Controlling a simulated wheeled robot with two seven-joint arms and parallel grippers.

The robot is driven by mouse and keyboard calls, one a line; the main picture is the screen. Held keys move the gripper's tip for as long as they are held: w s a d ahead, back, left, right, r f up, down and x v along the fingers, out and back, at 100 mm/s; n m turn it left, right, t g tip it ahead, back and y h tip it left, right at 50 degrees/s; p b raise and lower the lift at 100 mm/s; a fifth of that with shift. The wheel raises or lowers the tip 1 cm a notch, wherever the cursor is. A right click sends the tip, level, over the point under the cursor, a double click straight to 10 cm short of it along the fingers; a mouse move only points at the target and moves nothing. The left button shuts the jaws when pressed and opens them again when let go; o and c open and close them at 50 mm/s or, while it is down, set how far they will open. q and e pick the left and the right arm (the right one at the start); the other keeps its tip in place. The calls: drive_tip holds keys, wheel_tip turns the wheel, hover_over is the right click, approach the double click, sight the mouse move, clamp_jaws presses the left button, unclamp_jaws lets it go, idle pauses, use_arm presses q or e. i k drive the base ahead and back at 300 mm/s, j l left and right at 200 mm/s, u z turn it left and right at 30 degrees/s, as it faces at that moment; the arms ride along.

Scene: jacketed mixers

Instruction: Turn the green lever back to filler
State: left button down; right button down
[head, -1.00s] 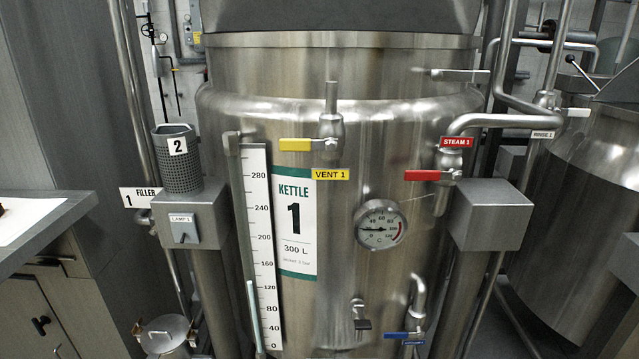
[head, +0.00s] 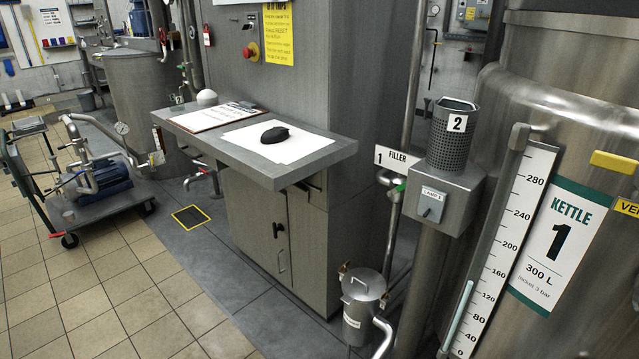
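A small patch of green (head: 400,187) shows on the pipe fitting just under the white sign reading 1 FILLER (head: 397,160). It may be the green lever. It is too small and partly hidden for me to tell which way it points. The upright pipe (head: 413,95) runs behind the sign, between the grey cabinet and the LAMP 1 box. Neither of my grippers is in view.
The LAMP 1 box (head: 441,203) and a perforated cup marked 2 (head: 452,140) stand right of the sign, before Kettle 1 (head: 560,110). A lidded pot (head: 361,312) is below. A worktop (head: 318,160) juts out left. Tiled floor (head: 110,290) is free.

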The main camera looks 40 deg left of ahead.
sight(401, 186)
drive_tip(key=u, duration=0.7)
drive_tip(key=i+j+u, duration=0.25)
drive_tip(key=i, duration=0.2)
drive_tip(key=i+u, duration=0.25)
drive_tip(key=i, duration=0.2)
